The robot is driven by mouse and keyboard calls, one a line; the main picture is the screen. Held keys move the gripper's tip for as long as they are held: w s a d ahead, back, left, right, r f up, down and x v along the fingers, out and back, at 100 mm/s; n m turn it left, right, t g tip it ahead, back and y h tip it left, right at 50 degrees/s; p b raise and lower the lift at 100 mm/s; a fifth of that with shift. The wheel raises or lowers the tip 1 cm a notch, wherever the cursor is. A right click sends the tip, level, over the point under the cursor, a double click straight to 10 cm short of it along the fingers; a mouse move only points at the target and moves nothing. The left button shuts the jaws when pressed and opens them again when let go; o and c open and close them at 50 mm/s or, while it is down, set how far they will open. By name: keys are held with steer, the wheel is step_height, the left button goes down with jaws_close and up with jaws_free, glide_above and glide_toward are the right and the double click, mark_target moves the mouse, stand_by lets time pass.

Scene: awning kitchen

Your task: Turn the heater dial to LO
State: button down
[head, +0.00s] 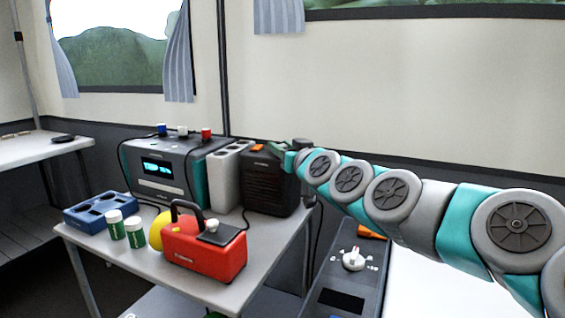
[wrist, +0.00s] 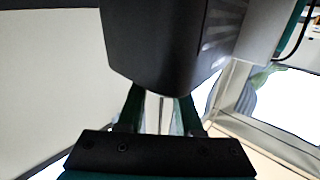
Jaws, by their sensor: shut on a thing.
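A white dial (head: 353,259) with small marks around it sits on top of a dark floor unit (head: 342,289), low right of the table in the head view. The marks are too small to read. My gripper (head: 292,157) is well above and left of this dial, at the right side of a black slatted box (head: 268,184) on the table. In the wrist view the box (wrist: 172,45) fills the upper middle, and my gripper (wrist: 160,112) has its two fingers at the box's lower edge. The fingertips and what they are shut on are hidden.
The table (head: 258,265) holds a red toolbox-like case (head: 203,255), a grey and teal appliance (head: 163,182), a light grey block (head: 226,178), a blue tray (head: 100,207) and two green-white cans. The wall stands close behind the table.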

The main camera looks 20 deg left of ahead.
steer(key=shift+n+g+y+b, duration=0.3)
steer(key=shift+y+b, duration=0.1)
steer(key=shift+b, duration=0.6)
steer(key=shift+d+n+g+y+b, duration=0.3)
steer(key=shift+g+b, duration=0.2)
steer(key=shift+b, duration=0.4)
steer(key=shift+a, duration=0.1)
steer(key=c, duration=0.6)
jaws_free()
steer(key=shift+o, duration=0.2)
steer(key=v, duration=0.7)
steer(key=shift+s+d, duration=0.2)
steer(key=shift+d, duration=0.15)
